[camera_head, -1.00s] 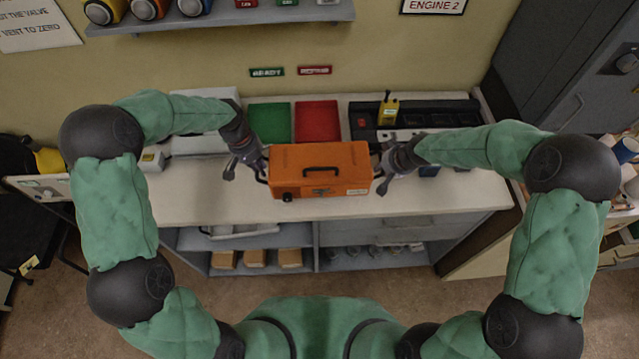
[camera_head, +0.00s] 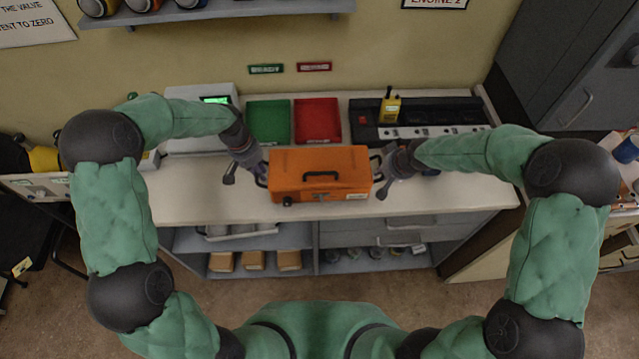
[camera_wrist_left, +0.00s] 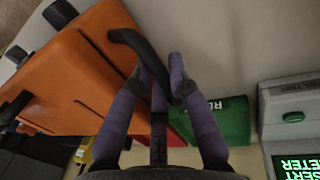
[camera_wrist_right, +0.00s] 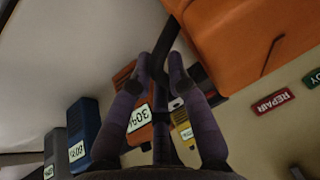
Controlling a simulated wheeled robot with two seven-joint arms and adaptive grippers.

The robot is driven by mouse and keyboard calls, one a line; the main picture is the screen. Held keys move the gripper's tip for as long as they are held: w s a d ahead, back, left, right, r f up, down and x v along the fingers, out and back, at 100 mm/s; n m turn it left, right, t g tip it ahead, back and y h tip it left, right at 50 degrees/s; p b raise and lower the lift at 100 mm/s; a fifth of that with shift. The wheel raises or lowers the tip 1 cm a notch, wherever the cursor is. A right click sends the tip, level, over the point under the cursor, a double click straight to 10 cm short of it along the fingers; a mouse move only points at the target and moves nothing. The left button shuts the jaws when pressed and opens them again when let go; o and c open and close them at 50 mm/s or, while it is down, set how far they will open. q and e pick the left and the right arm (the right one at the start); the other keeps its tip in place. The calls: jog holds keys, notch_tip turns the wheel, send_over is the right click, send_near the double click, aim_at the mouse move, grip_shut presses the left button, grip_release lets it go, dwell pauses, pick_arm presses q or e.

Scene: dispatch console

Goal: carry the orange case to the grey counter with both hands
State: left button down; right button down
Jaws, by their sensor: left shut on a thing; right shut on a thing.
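The orange case (camera_head: 320,177) has a black top handle and a black handle on each end. It is level over the pale counter (camera_head: 440,195); the head view does not settle whether its base touches. My left gripper (camera_head: 257,173) is shut on the left end handle; the left wrist view shows its fingers (camera_wrist_left: 160,75) closed around the black bar of the case (camera_wrist_left: 75,70). My right gripper (camera_head: 382,170) is shut on the right end handle, and the right wrist view shows its fingers (camera_wrist_right: 162,70) around that bar beside the case (camera_wrist_right: 245,40). The case's underside is hidden.
Behind the case are a green tray (camera_head: 269,122), a red tray (camera_head: 317,121) and a black console (camera_head: 440,112) with a yellow radio (camera_head: 389,108). A machine with a green display (camera_head: 215,100) stands at left. Open shelves (camera_head: 290,240) are below. The counter's right front is clear.

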pick_arm(q)
jog(key=shift+f+b, duration=0.35)
pick_arm(e)
jog(key=shift+f, duration=0.4)
pick_arm(q)
jog(key=c, duration=1.2)
grip_release()
pick_arm(e)
jog(key=c, duration=1.2)
grip_release()
